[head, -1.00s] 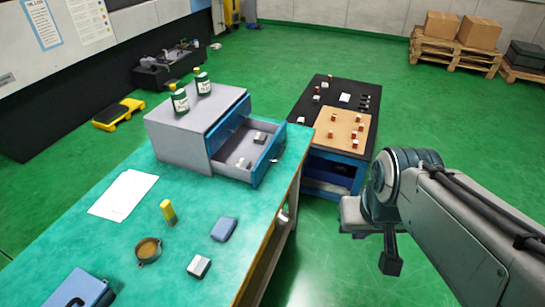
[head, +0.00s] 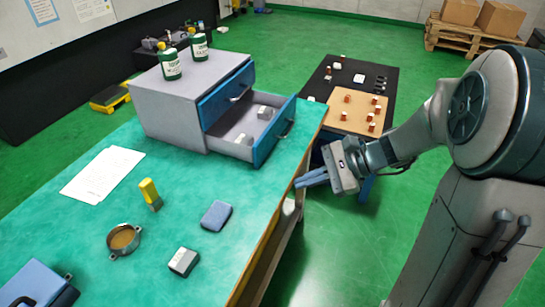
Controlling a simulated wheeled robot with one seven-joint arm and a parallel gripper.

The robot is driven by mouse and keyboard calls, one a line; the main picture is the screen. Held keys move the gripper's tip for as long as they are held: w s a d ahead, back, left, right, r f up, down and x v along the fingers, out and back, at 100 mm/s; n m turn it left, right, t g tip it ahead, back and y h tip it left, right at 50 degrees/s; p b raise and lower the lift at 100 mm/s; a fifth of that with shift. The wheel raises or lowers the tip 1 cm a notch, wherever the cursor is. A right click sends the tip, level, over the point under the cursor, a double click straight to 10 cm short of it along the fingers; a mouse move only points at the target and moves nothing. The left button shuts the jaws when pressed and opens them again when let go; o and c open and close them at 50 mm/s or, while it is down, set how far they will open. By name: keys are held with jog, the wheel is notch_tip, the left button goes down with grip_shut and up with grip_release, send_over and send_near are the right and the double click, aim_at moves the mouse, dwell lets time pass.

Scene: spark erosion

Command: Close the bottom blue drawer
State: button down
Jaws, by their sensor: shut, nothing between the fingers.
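A grey drawer cabinet (head: 165,108) stands on the green-topped bench. Its bottom blue drawer (head: 274,134) is pulled out, with a handle on its front and a few small grey and white items inside. The top blue drawer (head: 227,94) above it looks shut or nearly so. My gripper (head: 299,182) is to the right of the bench edge, below and right of the open drawer's front in the picture. Its blue fingers point left, together and empty, apart from the drawer.
Two green bottles (head: 171,66) stand on the cabinet. The bench (head: 90,226) holds paper, a yellow-topped item (head: 150,193), a round brown-filled ring (head: 123,240), a blue block (head: 216,215) and a small grey box (head: 184,262). A black cart (head: 340,78) with a tan board stands behind.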

jog(key=w+f+m+t+y+b, duration=0.2)
jog(key=w+f+m+y+b, duration=0.15)
jog(key=w+f, duration=0.25)
jog(key=m+t+y+b, duration=0.2)
jog(key=m+t, duration=0.3)
jog(key=m, duration=0.1)
send_near(262, 153)
jog(key=shift+h, duration=0.25)
jog(key=x, duration=0.3)
jog(key=b+x, duration=0.1)
jog(key=x, duration=0.3)
jog(key=shift+s+r, duration=0.1)
jog(key=shift+r, duration=0.15)
